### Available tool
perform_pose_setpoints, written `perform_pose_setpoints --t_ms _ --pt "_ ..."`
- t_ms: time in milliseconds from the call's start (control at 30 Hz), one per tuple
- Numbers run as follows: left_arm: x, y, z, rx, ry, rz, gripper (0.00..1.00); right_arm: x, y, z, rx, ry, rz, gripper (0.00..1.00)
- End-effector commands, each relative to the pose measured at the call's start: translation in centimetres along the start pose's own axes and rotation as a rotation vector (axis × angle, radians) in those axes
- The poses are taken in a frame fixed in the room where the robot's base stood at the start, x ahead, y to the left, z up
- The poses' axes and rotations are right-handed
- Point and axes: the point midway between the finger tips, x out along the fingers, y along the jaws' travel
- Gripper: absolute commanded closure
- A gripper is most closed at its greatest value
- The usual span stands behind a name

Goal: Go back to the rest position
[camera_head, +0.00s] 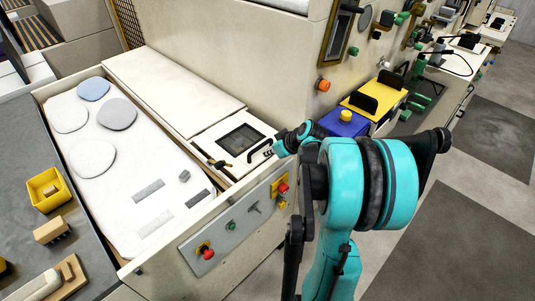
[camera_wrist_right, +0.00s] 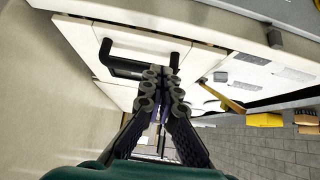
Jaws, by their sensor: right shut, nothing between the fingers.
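My right arm, teal and black, comes in from the bottom right of the head view. Its gripper (camera_head: 282,146) is partly hidden by the arm's own wrist. In the right wrist view the same gripper (camera_wrist_right: 163,78) is shut with nothing between its fingers. It is close to a white hatch panel (camera_head: 222,130) with a dark window and a black bar handle (camera_head: 258,152). In the right wrist view the handle (camera_wrist_right: 108,56) lies just beyond the fingertips; I cannot tell if they touch. My left gripper is not in view.
A white bay (camera_head: 135,175) with several round pads lies left of the hatch. The front panel (camera_head: 232,224) carries red and green knobs. A yellow bin (camera_head: 48,188) and a brush (camera_head: 52,229) sit on the grey ledge. Open floor (camera_head: 440,245) lies at the right.

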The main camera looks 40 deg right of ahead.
Motion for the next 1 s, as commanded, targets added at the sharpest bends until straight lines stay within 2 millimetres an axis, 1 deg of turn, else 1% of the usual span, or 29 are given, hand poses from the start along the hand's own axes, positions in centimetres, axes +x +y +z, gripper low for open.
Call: perform_pose_setpoints --t_ms 33,100,200,300,467,667,733,767,867,967,1000 --pt "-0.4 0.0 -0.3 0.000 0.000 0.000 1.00 -1.5 0.0 0.0 0.001 0.000 0.001 1.00" --pt "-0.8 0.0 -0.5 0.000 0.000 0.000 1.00 -3.0 0.0 0.1 0.001 0.000 0.002 1.00" --pt "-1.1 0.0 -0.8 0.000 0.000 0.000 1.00 -4.7 0.0 0.2 0.001 0.000 0.000 1.00" --pt "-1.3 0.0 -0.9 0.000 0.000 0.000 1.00 -5.9 0.0 0.3 0.000 0.001 0.000 1.00" --pt "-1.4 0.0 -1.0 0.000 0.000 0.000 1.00 -6.8 0.0 0.5 -0.001 0.000 0.000 1.00" --pt "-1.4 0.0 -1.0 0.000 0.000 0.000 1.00 -6.8 0.0 0.5 -0.002 0.000 -0.001 1.00" --pt "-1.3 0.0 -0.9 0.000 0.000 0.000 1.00 -6.7 -0.7 0.4 -0.001 -0.004 -0.004 1.00" --pt "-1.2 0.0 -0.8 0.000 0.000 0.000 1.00 -6.6 -1.3 0.3 -0.001 -0.009 -0.006 1.00" --pt "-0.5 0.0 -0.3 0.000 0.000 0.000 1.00 -6.1 -4.9 0.3 0.007 -0.042 -0.016 1.00" --pt "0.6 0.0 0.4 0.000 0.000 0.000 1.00 -5.8 -10.6 0.8 0.020 -0.088 -0.019 1.00" --pt "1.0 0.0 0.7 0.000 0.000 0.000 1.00 -5.8 -13.1 1.3 0.025 -0.106 -0.016 1.00"
